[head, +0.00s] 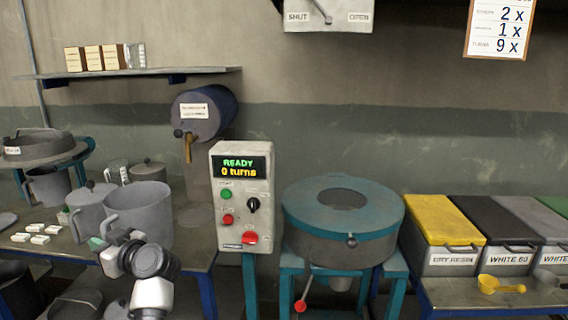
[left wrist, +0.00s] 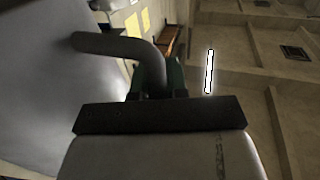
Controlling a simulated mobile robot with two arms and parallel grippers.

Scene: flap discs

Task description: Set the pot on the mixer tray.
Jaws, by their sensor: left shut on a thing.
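A large grey pot (head: 145,212) is in the head view at left centre, upright beside the control box. My left gripper (head: 104,243) is shut on the pot's handle, on the near left side of the pot. In the left wrist view the bent grey handle (left wrist: 120,47) runs between the green fingers of my left gripper (left wrist: 161,78), with the pot wall (left wrist: 50,110) filling the left. The mixer (head: 343,222) is a round drum with a teal top on a teal stand, right of the control box. I cannot clearly make out its tray. My right gripper is not in view.
The control box (head: 241,198) reads READY, 0 turns, and stands between pot and mixer. A lidded pot (head: 90,207) is close behind the held pot. A barrel with a tap (head: 203,115) hangs behind. Labelled bins (head: 443,236) and a yellow scoop (head: 500,285) are at right.

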